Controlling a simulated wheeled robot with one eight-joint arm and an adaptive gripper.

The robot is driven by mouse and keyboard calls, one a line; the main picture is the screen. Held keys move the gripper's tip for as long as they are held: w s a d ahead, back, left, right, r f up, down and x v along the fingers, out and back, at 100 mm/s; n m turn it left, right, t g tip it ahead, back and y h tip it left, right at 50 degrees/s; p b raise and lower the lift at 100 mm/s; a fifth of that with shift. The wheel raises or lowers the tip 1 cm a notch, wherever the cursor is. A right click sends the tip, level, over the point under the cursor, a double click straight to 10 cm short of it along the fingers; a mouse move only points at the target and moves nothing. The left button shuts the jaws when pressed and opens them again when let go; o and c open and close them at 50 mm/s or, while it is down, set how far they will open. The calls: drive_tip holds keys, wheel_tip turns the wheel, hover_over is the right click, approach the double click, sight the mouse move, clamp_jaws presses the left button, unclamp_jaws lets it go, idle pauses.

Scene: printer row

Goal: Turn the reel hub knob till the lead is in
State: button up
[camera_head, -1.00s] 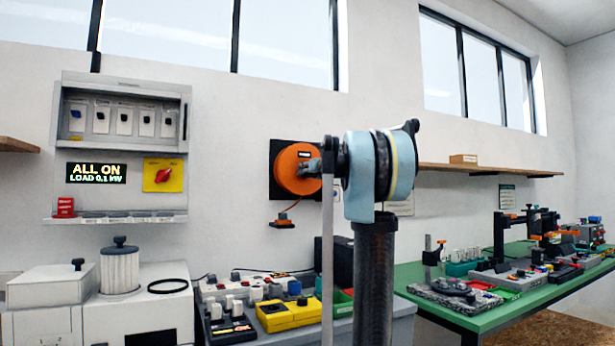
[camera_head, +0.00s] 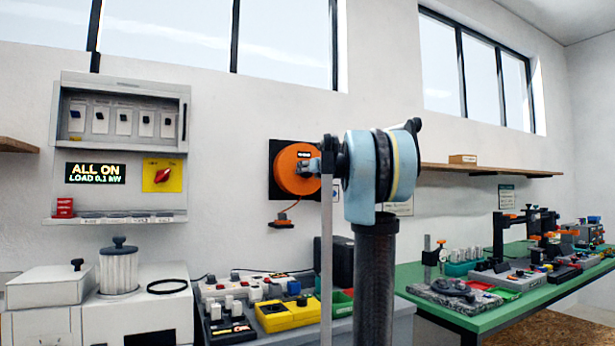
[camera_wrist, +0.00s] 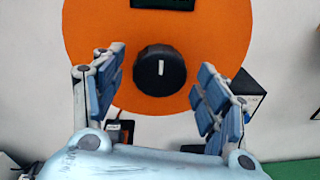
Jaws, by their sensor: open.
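The orange reel (camera_head: 296,170) hangs on a dark plate on the wall, partly hidden by my arm in the head view. In the wrist view its orange face (camera_wrist: 95,30) fills the upper middle. The black hub knob (camera_wrist: 159,80) sits on that face, round, with a short white mark standing about upright. My gripper (camera_wrist: 158,88) is open, with one finger on each side of the knob and a gap on both sides. The lead (camera_head: 290,206) hangs below the reel, with an orange end piece (camera_head: 282,217) at its bottom.
A wall cabinet (camera_head: 122,120) with a yellow-backed red switch (camera_head: 162,175) is left of the reel. Below stand a bench with several control boxes (camera_head: 285,313) and a white filter canister (camera_head: 119,268). A green table (camera_head: 430,275) is at right.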

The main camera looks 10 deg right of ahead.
drive_tip(key=v, duration=1)
drive_tip(key=shift+s, duration=0.3)
drive_tip(key=shift+s+d, duration=0.1)
